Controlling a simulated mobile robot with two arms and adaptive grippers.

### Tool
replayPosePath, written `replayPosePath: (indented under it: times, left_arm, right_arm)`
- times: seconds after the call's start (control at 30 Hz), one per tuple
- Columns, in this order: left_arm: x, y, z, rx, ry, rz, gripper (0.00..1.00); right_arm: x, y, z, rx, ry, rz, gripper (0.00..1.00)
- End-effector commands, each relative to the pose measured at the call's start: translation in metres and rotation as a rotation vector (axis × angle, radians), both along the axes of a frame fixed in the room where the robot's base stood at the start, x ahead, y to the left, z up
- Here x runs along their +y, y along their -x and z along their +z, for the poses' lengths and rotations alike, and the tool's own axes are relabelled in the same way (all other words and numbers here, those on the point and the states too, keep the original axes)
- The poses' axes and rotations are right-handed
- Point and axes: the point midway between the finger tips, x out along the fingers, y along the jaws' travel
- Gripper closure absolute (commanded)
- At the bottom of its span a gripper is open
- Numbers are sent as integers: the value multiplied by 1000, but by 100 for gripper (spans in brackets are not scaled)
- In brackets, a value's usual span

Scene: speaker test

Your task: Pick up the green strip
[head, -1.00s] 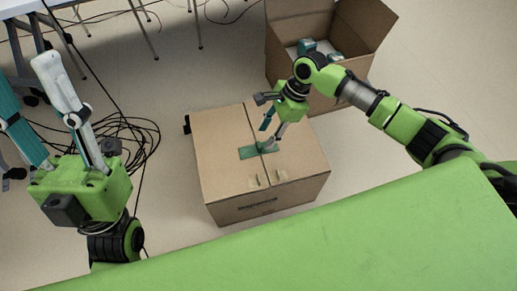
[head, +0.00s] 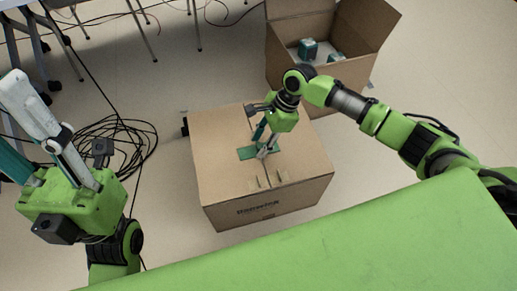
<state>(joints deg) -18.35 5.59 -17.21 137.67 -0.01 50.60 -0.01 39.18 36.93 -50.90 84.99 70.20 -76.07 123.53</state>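The green strip (head: 245,154) lies flat on top of a closed cardboard box (head: 222,180) in the middle of the head view. My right gripper (head: 262,152) points down at the strip from above, its fingertips over or on it and hiding part of it. I cannot tell whether the fingers touch the strip or how far apart they are. My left gripper (head: 7,115) is at the left edge, away from the box, with its white and teal fingers spread apart and nothing seen between them. The teal finger is partly cut off.
An open cardboard box (head: 290,75) with teal and white items (head: 308,48) inside stands behind the closed box. Black cables (head: 120,150) lie coiled on the floor to the left. Table legs (head: 145,35) stand at the back. A green surface (head: 330,240) fills the front.

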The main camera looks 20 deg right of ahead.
Motion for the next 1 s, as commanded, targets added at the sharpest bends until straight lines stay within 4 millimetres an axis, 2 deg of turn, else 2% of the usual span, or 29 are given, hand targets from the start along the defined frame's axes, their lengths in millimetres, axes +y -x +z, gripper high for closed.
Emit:
replayPosePath:
  times: [0.03, 0.1, 0.57, 0.77, 0.9, 0.93, 1.0]
  left_arm:
    - [0, 0, 0, 0, 0, 0, 60]
    - [0, 0, 0, 1, 0, 0, 60]
    - [0, 0, 3, 1, 0, -1, 60]
    - [1, 2, 14, 0, 4, 0, 60]
    - [1, 1, 25, 24, 3, -1, 60]
    - [0, -2, 27, 35, -1, 1, 60]
    - [-5, -25, 29, 135, -36, 8, 60]
  right_arm:
    - [0, 0, 0, 0, 0, 0, 76]
    - [0, 0, 0, 0, 0, 0, 88]
    - [0, 0, 4, 1, 0, 0, 88]
    - [0, 0, 20, 1, -2, 0, 95]
    - [1, 0, 40, 0, -3, 0, 96]
    - [0, 5, 43, 1, -2, 3, 96]
    - [-1, 15, 54, 1, -1, 2, 96]
